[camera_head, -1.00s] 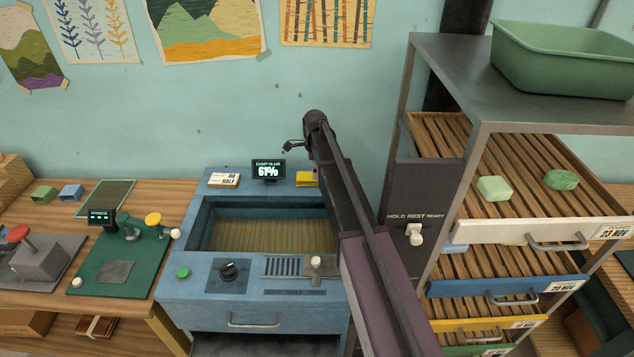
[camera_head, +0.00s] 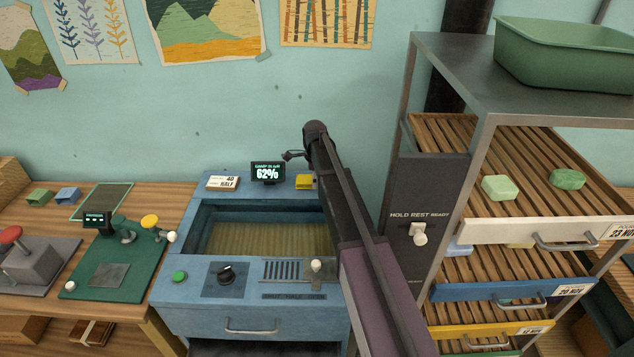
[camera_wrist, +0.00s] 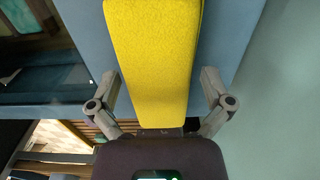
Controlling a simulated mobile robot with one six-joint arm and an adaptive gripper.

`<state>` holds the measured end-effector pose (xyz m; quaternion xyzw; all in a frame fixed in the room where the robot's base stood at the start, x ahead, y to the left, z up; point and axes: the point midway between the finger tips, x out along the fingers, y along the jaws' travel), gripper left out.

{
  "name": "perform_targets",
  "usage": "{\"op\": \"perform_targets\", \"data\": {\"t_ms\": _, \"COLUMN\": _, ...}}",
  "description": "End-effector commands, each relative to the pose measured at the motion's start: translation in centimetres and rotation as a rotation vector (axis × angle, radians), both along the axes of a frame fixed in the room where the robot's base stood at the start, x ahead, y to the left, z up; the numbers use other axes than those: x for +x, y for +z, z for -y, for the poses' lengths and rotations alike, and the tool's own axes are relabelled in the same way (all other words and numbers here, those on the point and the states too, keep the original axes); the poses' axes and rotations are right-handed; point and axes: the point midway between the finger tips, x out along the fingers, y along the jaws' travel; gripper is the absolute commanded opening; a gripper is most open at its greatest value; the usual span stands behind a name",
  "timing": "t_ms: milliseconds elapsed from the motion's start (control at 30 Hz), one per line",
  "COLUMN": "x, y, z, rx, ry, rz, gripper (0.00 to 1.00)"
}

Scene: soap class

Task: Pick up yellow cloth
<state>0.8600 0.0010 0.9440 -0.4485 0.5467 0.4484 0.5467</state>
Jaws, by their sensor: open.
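The yellow cloth (camera_head: 304,181) lies folded on the back right ledge of the blue machine (camera_head: 196,304), partly hidden by my arm in the head view. In the wrist view the yellow cloth (camera_wrist: 152,60) fills the middle, its near end between the two fingers. My gripper (camera_wrist: 162,85) is open, one finger on each side of the cloth with a gap to each. I cannot tell whether it touches the cloth. In the head view my gripper (camera_head: 291,155) shows small and dark, just above the cloth.
A display reading 62% (camera_head: 268,172) and a small white card sign (camera_head: 222,183) stand left of the cloth. The machine's open basin (camera_head: 250,238) is in front. A rack with slatted drawers (camera_head: 490,225) stands close to the right of my arm.

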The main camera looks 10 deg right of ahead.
Motion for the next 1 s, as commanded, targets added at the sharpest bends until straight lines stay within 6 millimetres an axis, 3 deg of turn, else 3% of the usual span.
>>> {"op": "perform_targets", "data": {"t_ms": 100, "x": 0.0, "y": 0.0, "z": 0.0, "rx": 0.000, "ry": 0.000, "rz": 0.000, "gripper": 1.00}}
{"op": "perform_targets", "data": {"t_ms": 300, "x": 0.0, "y": 0.0, "z": 0.0, "rx": 0.000, "ry": 0.000, "rz": 0.000, "gripper": 0.42}}
{"op": "perform_targets", "data": {"t_ms": 767, "x": 0.0, "y": 0.2, "z": 0.0, "rx": 0.000, "ry": 0.000, "rz": 0.000, "gripper": 0.41}}
{"op": "perform_targets", "data": {"t_ms": 1000, "x": 0.0, "y": 1.3, "z": 0.0, "rx": 0.000, "ry": 0.000, "rz": 0.000, "gripper": 0.41}}
